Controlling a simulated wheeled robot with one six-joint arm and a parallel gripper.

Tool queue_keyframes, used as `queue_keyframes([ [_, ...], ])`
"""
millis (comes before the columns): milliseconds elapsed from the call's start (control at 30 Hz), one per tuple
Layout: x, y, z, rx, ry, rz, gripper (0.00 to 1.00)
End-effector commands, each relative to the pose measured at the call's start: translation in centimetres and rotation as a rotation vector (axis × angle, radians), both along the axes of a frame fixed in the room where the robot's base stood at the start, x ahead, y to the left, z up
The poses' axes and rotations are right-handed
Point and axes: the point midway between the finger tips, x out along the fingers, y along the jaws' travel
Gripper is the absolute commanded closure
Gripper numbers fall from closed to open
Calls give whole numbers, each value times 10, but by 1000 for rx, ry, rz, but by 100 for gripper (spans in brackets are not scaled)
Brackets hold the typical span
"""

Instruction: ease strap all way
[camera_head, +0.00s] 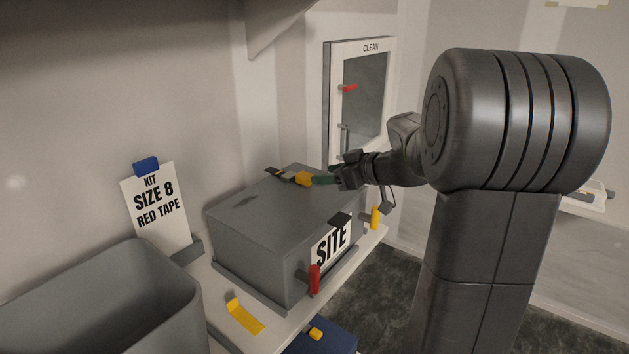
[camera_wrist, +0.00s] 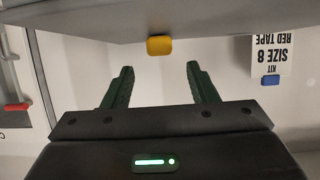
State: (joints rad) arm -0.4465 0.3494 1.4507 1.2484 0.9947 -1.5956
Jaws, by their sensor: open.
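A dark strap (camera_head: 279,173) with a yellow tab (camera_head: 302,179) lies at the far top edge of the grey box (camera_head: 255,210) marked SITE. My gripper (camera_head: 318,181) has green fingers and reaches in from the right, close to the yellow tab. In the wrist view, which is upside down, my gripper (camera_wrist: 158,70) is open and empty. The yellow tab (camera_wrist: 159,45) shows just beyond the gap between the fingertips, against the grey box (camera_wrist: 90,22). It appears apart from both fingers. Most of the strap is hidden in the wrist view.
The box front has a red handle (camera_head: 314,280) and a yellow handle (camera_head: 375,217). A yellow strip (camera_head: 245,317) lies on the bench. A grey bin (camera_head: 185,290) and kit sign (camera_head: 157,210) stand at left. A cabinet (camera_head: 329,110) marked CLEAN is behind.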

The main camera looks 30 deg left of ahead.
Motion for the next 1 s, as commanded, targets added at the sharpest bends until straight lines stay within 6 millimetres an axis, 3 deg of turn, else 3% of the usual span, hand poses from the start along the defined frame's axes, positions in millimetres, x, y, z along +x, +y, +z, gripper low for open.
queue_keyframes([
  [200, -3, -43, 16, 1, -2, -5, 47],
  [400, -5, -62, 25, 0, 0, -1, 47],
  [833, -6, -65, 27, -1, 1, 0, 47],
  [1000, -5, -53, 23, 0, 2, 2, 47],
])
